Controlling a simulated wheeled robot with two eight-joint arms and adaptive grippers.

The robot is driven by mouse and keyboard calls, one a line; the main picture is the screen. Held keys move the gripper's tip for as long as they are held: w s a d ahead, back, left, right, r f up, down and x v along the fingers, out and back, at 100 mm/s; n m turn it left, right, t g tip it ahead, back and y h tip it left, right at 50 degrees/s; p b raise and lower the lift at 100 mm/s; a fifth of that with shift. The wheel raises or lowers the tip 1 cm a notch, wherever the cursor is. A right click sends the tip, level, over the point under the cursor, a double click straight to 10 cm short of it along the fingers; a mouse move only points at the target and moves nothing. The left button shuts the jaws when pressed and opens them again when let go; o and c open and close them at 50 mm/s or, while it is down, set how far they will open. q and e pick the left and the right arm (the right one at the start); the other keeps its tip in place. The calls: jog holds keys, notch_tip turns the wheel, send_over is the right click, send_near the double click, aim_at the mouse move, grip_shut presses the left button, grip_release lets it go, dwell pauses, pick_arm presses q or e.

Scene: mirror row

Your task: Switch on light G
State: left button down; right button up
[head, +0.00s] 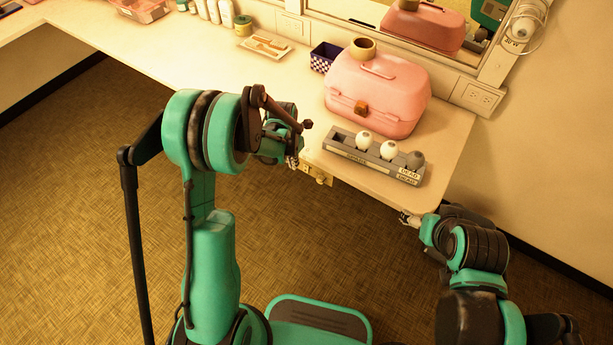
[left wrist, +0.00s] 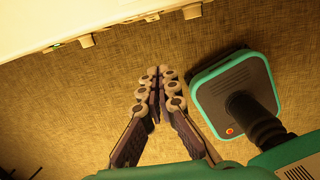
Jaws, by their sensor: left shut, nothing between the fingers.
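A row of knobs shows along the counter's front edge in the left wrist view, among them a left knob (left wrist: 87,41) and a right knob (left wrist: 192,11). A small green glow (left wrist: 56,46) shows at the far left of this row. In the head view a pale control panel (head: 317,175) hangs under the counter edge, partly hidden by my left arm. I cannot read a letter G on any knob. My left gripper (left wrist: 160,75) is shut and empty, below the edge and apart from the knobs; it also shows in the head view (head: 293,160). My right gripper (head: 407,218) is near the counter's right front corner, its fingers unclear.
On the counter (head: 455,140) stand a pink case (head: 385,85) and a grey bulb rack (head: 345,150) with two white bulbs and a dark one, labelled DEAD. A wall lamp (head: 527,25) is beside the mirror. My base is on open floor.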

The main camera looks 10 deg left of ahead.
aim_at(303, 170)
pick_arm(q)
jog(key=shift+f, duration=0.25)
jog(key=shift+w+d+f+b, duration=0.3)
jog(key=shift+w+f+b, duration=0.55)
jog(key=shift+f, duration=0.9)
jog(key=shift+w+d+f+b, duration=0.3)
jog(key=shift+w+f+b, duration=0.55)
jog(key=shift+f, duration=0.85)
jog(key=shift+w+d+f+b, duration=0.3)
jog(key=shift+w+f+b, duration=0.5)
jog(key=shift+f, duration=0.95)
